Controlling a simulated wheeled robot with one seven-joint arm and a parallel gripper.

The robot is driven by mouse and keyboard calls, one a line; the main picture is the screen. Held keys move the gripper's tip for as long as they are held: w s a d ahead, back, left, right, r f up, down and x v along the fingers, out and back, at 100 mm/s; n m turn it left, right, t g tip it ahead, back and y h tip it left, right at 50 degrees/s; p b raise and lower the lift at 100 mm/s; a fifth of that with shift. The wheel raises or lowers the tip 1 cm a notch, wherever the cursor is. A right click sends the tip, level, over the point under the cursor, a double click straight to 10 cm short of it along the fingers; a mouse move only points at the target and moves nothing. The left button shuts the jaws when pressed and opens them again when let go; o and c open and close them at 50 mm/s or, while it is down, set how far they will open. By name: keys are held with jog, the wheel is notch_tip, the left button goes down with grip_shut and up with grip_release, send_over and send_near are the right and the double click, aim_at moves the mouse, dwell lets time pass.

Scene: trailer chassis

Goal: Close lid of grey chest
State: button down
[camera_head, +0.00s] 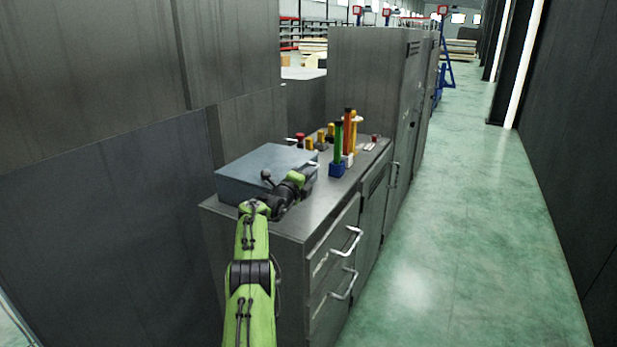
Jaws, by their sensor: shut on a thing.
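The grey chest (238,188) sits on the near left part of the metal cabinet top. Its flat blue-grey lid (262,160) lies level over the box, down or nearly down; a thin gap cannot be made out. My green and black arm reaches up from the bottom and bends right across the chest's front. My gripper (313,164) is at the chest's right side, at the lid's edge, and is shut on the lid. Its fingertips are small, and my wrist hides part of the chest's front right corner.
The metal cabinet (318,222) has drawer handles (346,240) sticking out on its right face. Behind the chest stand a green tool (338,142), an orange-red tool (348,132) and several small yellow pieces. A dark wall closes off the left. Green floor (450,220) is clear on the right.

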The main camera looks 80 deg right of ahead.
jog(key=c, duration=1.1)
grip_release()
jog(key=shift+f, duration=0.2)
jog(key=shift+a, duration=0.1)
jog(key=shift+w+a+b, duration=0.1)
jog(key=shift+a+b, duration=0.1)
jog(key=shift+b, duration=0.3)
jog(key=b+v, duration=0.2)
jog(key=v, duration=1.3)
jog(key=shift+w+r, duration=0.1)
jog(key=shift+w, duration=0.05)
